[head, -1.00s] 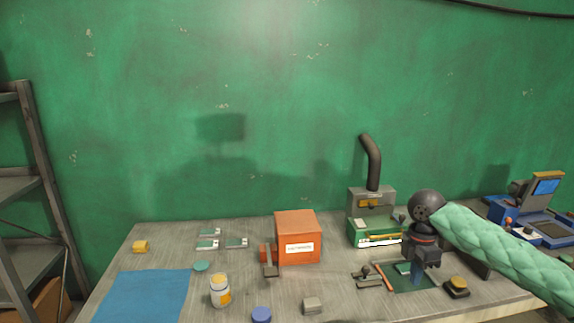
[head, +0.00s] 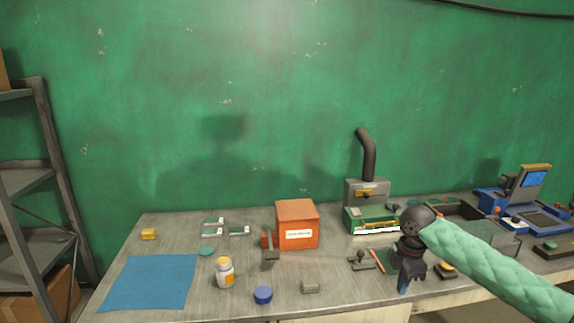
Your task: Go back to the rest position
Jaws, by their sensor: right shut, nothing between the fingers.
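My right gripper (head: 404,286) is at the end of the green-sleeved arm that comes in from the right. It points down over the front right part of the workbench (head: 190,298). Its fingers are together with nothing between them. The wrist hides part of the bench and some of the small tools behind it. My left gripper does not show in the head view.
An orange box (head: 297,224), a white jar (head: 224,272) and a blue lid (head: 263,295) stand left of my gripper. A grey-green machine with a pipe (head: 368,155) stands behind it. Metal shelving (head: 50,150) is at far left. The blue mat (head: 150,282) is bare.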

